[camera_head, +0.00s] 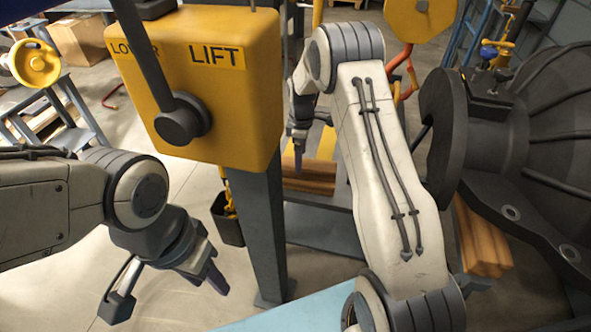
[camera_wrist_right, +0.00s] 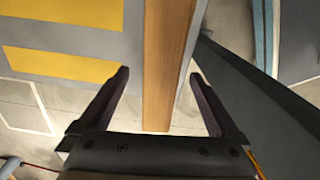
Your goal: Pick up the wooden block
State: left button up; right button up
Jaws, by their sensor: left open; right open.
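A brown wooden block (camera_head: 318,174) lies on a grey stand behind the yellow lift box, partly hidden by my right arm. My right gripper (camera_head: 298,165) points down at its left end. In the right wrist view, the wooden block (camera_wrist_right: 168,65) runs lengthwise between the two fingers of my open right gripper (camera_wrist_right: 160,78), with gaps on both sides. I cannot tell whether the fingers have reached its height. My left gripper (camera_head: 207,278) is open and empty above the floor at left. A second wooden block (camera_head: 482,240) sits low under the dark casing at right.
A yellow control box (camera_head: 205,85) marked LIFT stands on a grey post (camera_head: 258,230) between my arms. The large dark round casing (camera_head: 475,130) fills the right side. A surface with yellow stripes (camera_wrist_right: 65,65) lies beside the block. Open floor (camera_head: 180,300) is below my left gripper.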

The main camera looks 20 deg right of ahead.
notch_tip(320, 180, down, 4)
jog(key=shift+f+b, duration=0.1)
jog(key=shift+b, duration=0.3)
grip_shut()
jog(key=shift+r, duration=0.2)
